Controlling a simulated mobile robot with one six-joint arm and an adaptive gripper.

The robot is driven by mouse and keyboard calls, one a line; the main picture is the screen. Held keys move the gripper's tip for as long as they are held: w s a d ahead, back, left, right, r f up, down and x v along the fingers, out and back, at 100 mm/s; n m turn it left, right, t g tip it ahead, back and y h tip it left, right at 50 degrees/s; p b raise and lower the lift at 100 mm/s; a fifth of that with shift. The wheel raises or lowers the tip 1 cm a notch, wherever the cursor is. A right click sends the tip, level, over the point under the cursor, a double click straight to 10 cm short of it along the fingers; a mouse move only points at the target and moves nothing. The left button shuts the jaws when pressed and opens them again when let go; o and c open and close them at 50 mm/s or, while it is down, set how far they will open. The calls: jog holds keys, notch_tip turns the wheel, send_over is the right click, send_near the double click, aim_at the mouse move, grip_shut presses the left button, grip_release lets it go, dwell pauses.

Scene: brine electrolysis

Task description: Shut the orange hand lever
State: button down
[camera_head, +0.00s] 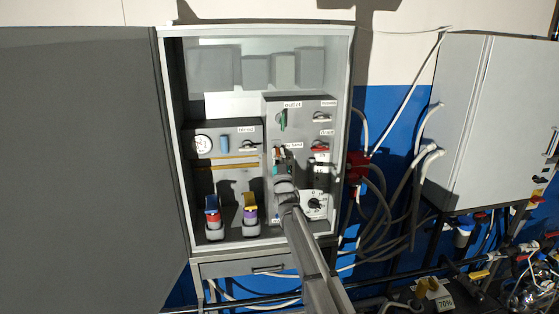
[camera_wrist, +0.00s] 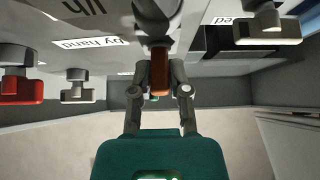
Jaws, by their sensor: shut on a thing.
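The orange hand lever (camera_wrist: 159,72) hangs from a round grey hub in the wrist view, close under the "by hand" label. My gripper (camera_wrist: 160,91) has one finger on each side of the lever and is shut on it. Its teal body fills the lower middle of that view. In the head view, my gripper (camera_head: 281,156) is at the grey panel inside the open cabinet. My arm and gripper mostly hide the lever there, so its angle is hard to judge.
A red lever (camera_wrist: 21,90) and a pale lever (camera_wrist: 77,92) sit to the left in the wrist view; another pale lever (camera_wrist: 267,38) is at the right. In the head view, a green lever (camera_head: 283,119) is above my gripper and a white dial (camera_head: 315,205) lower right. The cabinet door (camera_head: 80,165) stands open.

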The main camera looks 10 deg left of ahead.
jog(key=shift+w+f+t+b, duration=0.15)
jog(key=shift+f+t+b, duration=0.2)
jog(key=shift+t+b, duration=0.25)
jog(key=shift+r, duration=0.1)
jog(key=c, duration=0.6)
grip_release()
